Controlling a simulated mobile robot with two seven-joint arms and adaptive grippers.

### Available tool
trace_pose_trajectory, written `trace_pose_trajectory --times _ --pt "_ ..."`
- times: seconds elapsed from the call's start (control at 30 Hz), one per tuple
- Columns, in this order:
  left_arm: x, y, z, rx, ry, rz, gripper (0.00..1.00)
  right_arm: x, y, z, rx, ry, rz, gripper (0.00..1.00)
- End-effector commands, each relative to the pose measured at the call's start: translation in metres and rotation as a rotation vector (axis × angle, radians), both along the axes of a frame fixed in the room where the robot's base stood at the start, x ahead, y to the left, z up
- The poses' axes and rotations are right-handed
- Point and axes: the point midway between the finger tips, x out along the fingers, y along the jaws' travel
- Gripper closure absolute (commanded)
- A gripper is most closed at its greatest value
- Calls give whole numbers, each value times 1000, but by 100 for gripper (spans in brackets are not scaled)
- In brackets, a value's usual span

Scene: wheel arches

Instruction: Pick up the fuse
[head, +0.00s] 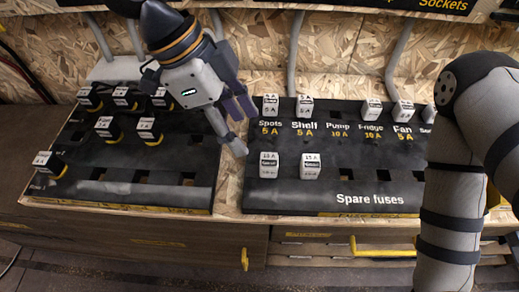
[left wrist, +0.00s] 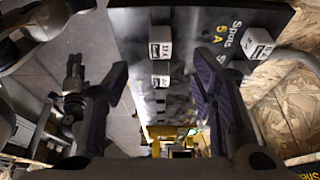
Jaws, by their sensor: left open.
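Several white block fuses show in the head view. Two spare fuses marked 15 A, a left one (head: 269,165) and a right one (head: 310,166), stand in the lower row of the right black board (head: 330,188). My left gripper (head: 243,128) is open and empty, at that board's left edge, left of the left spare fuse and apart from it. In the left wrist view the two spare fuses, near (left wrist: 160,42) and far (left wrist: 160,81), show between the open fingers (left wrist: 158,88). A dark jointed shape at left there looks like my right gripper (left wrist: 75,85); its fingers are unclear.
More fuses stand in the right board's upper row, including the Spots fuse (head: 270,105). The left board (head: 120,175) carries several black-based fuses. An OSB wall (head: 265,45) with grey conduits stands behind. Drawers with a yellow handle (head: 380,250) are below. My right arm covers the right side.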

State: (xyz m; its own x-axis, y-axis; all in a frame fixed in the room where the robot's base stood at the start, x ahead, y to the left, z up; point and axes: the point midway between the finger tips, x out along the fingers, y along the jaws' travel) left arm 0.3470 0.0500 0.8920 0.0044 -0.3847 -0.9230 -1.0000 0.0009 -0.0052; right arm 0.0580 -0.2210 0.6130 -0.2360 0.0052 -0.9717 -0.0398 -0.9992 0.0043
Motion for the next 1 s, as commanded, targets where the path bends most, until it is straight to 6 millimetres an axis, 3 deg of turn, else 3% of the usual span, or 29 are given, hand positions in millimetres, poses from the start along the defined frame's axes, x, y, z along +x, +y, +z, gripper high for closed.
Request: trace_pose_trajectory --times 0.2,0.37,0.53,0.63,0.87,1.0 --pt "-2 -18 -50 3 13 -3 48 -10 0 -9 -1 33 -1 60" --pt "0 -27 -67 2 10 -1 48 -12 0 -11 0 40 0 60" --pt "3 -43 -96 2 11 -1 48 -16 0 -15 -1 54 0 60" --pt "4 -48 -106 1 8 0 48 -16 0 -16 -1 56 0 60" --pt "4 -48 -106 0 4 1 48 -16 0 -16 0 55 1 60" --pt "4 -48 -106 0 4 1 80 -16 0 -16 0 55 1 60"
